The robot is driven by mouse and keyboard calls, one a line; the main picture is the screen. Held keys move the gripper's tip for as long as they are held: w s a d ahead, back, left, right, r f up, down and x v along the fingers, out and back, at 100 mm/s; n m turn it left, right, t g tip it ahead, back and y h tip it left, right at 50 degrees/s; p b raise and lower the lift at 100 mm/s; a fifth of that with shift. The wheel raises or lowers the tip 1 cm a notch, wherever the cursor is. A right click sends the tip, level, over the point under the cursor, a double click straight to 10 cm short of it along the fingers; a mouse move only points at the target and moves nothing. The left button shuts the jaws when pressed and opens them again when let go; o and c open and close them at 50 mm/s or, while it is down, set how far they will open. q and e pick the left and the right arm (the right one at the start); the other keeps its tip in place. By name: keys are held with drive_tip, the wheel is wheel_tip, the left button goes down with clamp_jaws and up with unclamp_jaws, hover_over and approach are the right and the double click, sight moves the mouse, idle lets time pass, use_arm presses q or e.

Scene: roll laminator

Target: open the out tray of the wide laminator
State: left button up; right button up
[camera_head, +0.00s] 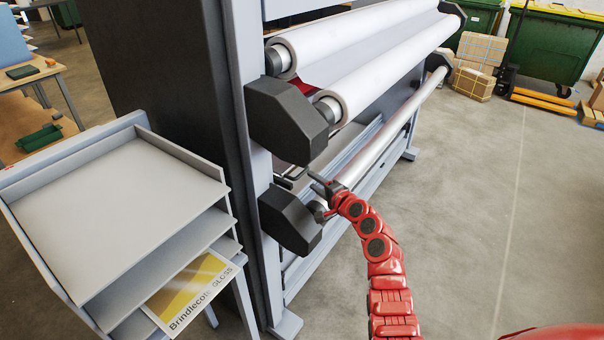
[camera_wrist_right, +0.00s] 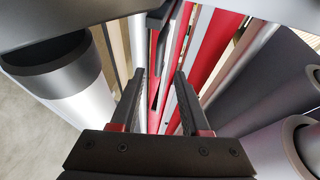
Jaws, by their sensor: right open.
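The wide laminator (camera_head: 240,150) fills the middle of the head view, with long white rolls (camera_head: 370,60) and dark end housings. A light grey ridged panel (camera_head: 352,150) lies between its upper rolls and a lower metal roller; I cannot tell surely whether this is the out tray. My right gripper (camera_head: 318,184) is at the laminator's near end, between the upper and lower end housings. In the right wrist view its jaws (camera_wrist_right: 161,74) are apart and empty. A thin dark bar (camera_wrist_right: 157,50) shows just beyond and between the fingertips. My left gripper is out of view.
A grey shelf rack (camera_head: 130,205) holding a yellow and white "Brindlecote Gloss" pack (camera_head: 192,290) stands at left. The lower end housing (camera_head: 290,220) is close to my right gripper. Cartons (camera_head: 478,65) and green bins stand far right.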

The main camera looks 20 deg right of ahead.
sight(302, 172)
drive_tip(key=shift+b+x, duration=1.15)
drive_tip(key=shift+x, duration=2.8)
drive_tip(key=shift+c, duration=0.3)
clamp_jaws()
drive_tip(key=shift+d, duration=0.1)
